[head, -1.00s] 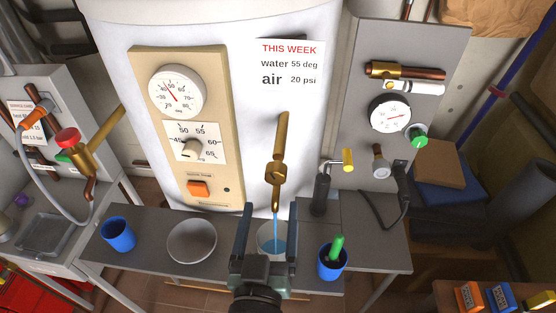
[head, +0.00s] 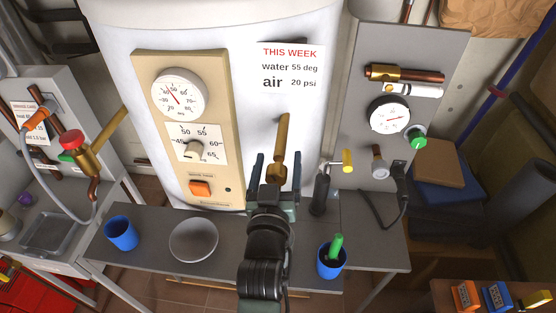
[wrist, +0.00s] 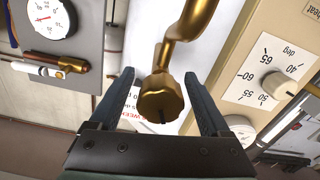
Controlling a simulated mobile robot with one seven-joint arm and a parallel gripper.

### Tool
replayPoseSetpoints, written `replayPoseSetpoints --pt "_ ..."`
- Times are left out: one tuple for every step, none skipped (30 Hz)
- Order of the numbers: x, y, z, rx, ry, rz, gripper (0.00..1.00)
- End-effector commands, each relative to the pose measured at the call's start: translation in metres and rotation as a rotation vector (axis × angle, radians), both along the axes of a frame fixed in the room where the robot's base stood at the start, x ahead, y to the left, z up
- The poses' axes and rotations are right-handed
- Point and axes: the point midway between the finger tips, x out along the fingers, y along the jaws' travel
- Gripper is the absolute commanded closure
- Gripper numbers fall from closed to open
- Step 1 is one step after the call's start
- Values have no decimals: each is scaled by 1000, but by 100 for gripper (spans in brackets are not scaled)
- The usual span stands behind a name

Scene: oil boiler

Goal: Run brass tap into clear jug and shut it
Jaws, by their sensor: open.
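The brass tap (head: 282,135) is fixed to the front of the white tank. Its upper bar stands upright in the head view, and its lower part is hidden by my gripper. My gripper (head: 278,162) is open, with one finger on either side of the tap. In the wrist view the brass tap (wrist: 160,98) sits between the two blue-grey fingers of my gripper (wrist: 158,78), with gaps visible on both sides. The clear jug and any stream from the spout are hidden behind my gripper and arm.
On the grey bench (head: 150,255) stand a blue cup (head: 121,233), a grey bowl (head: 194,240) and a blue cup (head: 330,262) with a green item. A black-handled tool (head: 320,190) and yellow-ended valve (head: 347,161) are close right. A dial panel (head: 187,130) is left.

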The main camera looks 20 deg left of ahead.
Motion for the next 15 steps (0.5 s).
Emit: replayPoseSetpoints --pt "2 1 0 0 0 1 19" --pt "3 1 0 0 0 1 19" --pt "3 1 0 0 0 1 19" --pt "4 2 0 0 0 1 19" --pt "4 2 0 0 0 1 19" --pt "4 2 0 0 0 1 19" --pt "4 2 0 0 0 1 19" --pt "4 2 0 0 0 1 19" --pt "4 2 0 0 0 1 19" --pt "4 1 0 0 0 1 19" --pt "3 1 0 0 0 1 23" --pt "3 1 0 0 0 1 30" --pt "3 1 0 0 0 1 35" --pt "3 1 0 0 0 1 41" --pt "3 1 0 0 0 1 48"
